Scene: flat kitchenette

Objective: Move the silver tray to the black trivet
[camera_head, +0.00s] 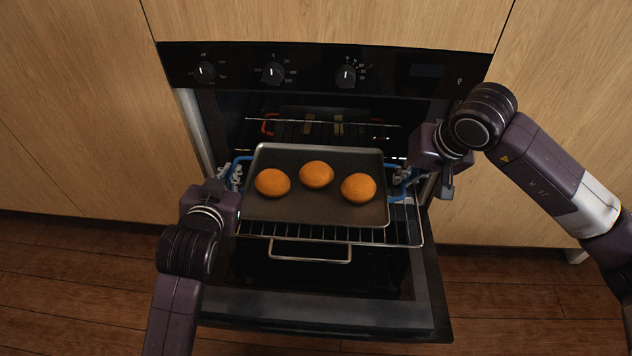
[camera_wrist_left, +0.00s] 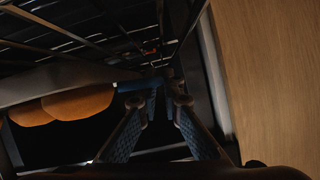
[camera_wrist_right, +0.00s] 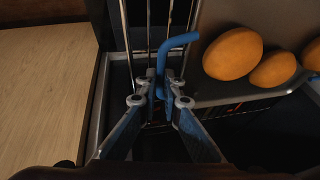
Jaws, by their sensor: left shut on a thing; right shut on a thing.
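The silver tray (camera_head: 290,213) carries three orange-brown buns (camera_head: 316,174) and sits at the oven rack, in front of the oven opening. I cannot tell whether it rests on the rack or is slightly above it. My left gripper (camera_head: 236,177) is shut on the blue handle (camera_head: 241,160) at the tray's left side. My right gripper (camera_head: 404,178) is shut on the blue handle (camera_head: 397,198) at its right side, which also shows in the right wrist view (camera_wrist_right: 180,41). The left wrist view is dark, with the handle (camera_wrist_left: 132,86) between the fingers. No black trivet is in view.
The oven door (camera_head: 330,311) is folded down, and the wire rack (camera_head: 330,234) is pulled out above it. Wooden cabinet fronts (camera_head: 75,120) flank the oven on both sides. The wooden floor (camera_head: 75,275) is clear in front.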

